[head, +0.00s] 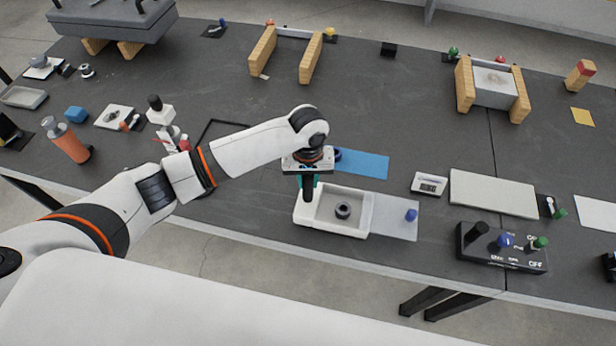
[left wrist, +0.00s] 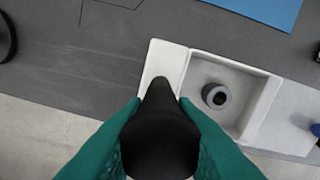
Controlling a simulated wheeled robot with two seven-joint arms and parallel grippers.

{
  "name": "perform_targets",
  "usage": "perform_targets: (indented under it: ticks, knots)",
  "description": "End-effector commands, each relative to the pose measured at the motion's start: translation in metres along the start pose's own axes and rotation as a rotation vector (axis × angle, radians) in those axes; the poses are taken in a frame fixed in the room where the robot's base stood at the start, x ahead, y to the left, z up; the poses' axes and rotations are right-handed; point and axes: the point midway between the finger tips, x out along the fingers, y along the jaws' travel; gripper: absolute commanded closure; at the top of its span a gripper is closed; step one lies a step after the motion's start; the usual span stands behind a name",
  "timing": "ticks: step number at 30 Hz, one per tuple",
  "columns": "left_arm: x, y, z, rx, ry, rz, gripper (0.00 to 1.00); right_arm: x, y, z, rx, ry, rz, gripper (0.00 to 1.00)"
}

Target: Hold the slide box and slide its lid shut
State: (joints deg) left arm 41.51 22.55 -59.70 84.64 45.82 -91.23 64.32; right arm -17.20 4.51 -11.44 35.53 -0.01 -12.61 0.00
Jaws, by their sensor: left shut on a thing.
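The white slide box (head: 303,217) sits near the table's front edge with its inside showing. A dark ring-like part (head: 343,210) lies in it; it also shows in the left wrist view (left wrist: 215,96). The grey lid (head: 392,217) extends out to the right of the box, with a blue knob (head: 411,215) near its right end. My left gripper (head: 308,190) is over the box's left end. In the left wrist view its green fingers (left wrist: 160,130) are shut on a black upright handle (left wrist: 160,110) at that end. My right gripper is not in view.
A blue mat (head: 362,164) lies behind the box. A small white scale-like device (head: 429,184) and a pale flat panel (head: 494,193) lie to the right. A black control box (head: 500,248) with knobs stands right of the lid, with a gap between.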

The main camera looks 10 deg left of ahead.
Motion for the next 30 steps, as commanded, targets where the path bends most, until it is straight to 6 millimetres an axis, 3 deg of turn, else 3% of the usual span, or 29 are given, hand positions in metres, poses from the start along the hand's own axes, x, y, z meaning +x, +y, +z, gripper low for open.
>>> perform_targets:
  ticks: [30]
  knots:
    - [0.0054,-0.0003,0.0003,-0.001,0.000,-0.001,1.00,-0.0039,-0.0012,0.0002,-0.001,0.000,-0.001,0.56]
